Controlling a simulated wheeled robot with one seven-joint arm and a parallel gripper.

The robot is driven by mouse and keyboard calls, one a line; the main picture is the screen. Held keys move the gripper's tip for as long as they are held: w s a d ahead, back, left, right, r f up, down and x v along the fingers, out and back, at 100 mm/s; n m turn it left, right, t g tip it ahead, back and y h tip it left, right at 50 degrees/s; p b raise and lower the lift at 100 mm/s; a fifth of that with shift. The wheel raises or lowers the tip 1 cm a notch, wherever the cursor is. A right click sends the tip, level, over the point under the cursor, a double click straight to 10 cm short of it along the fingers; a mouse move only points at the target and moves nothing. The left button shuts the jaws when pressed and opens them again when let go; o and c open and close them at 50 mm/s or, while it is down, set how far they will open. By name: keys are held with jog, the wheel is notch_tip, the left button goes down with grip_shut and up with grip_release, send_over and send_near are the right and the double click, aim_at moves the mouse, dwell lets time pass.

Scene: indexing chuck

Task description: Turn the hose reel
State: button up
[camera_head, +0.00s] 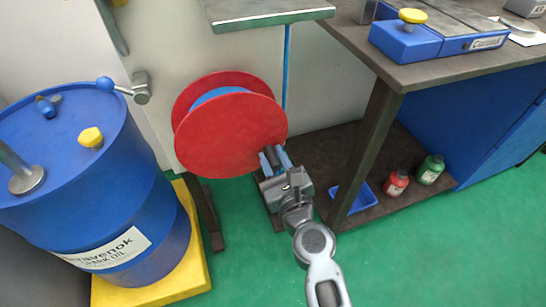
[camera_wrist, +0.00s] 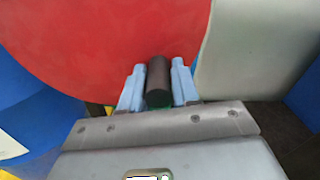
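The hose reel (camera_head: 232,134) has two red discs with blue hose wound between them, and hangs at the middle left in the head view. Its near red disc (camera_wrist: 100,40) fills the upper left of the wrist view. A dark, upright-looking cylindrical handle (camera_wrist: 159,82) stands in front of the disc near its lower right edge. My gripper (camera_head: 273,160) is at that lower right edge. Its light blue fingers (camera_wrist: 158,85) lie on both sides of the handle, seemingly touching it, so it looks shut on the handle. The handle's base is hidden.
A blue drum (camera_head: 95,190) stands on a yellow base (camera_head: 165,290) at left. A workbench leg (camera_head: 367,150) rises just right of my gripper. Green floor in front is clear.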

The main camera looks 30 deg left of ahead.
jog(key=o, duration=0.3)
jog(key=shift+r, duration=0.1)
jog(key=shift+o, duration=0.2)
jog(key=shift+p+v, duration=0.4)
jog(key=shift+v, duration=3.45)
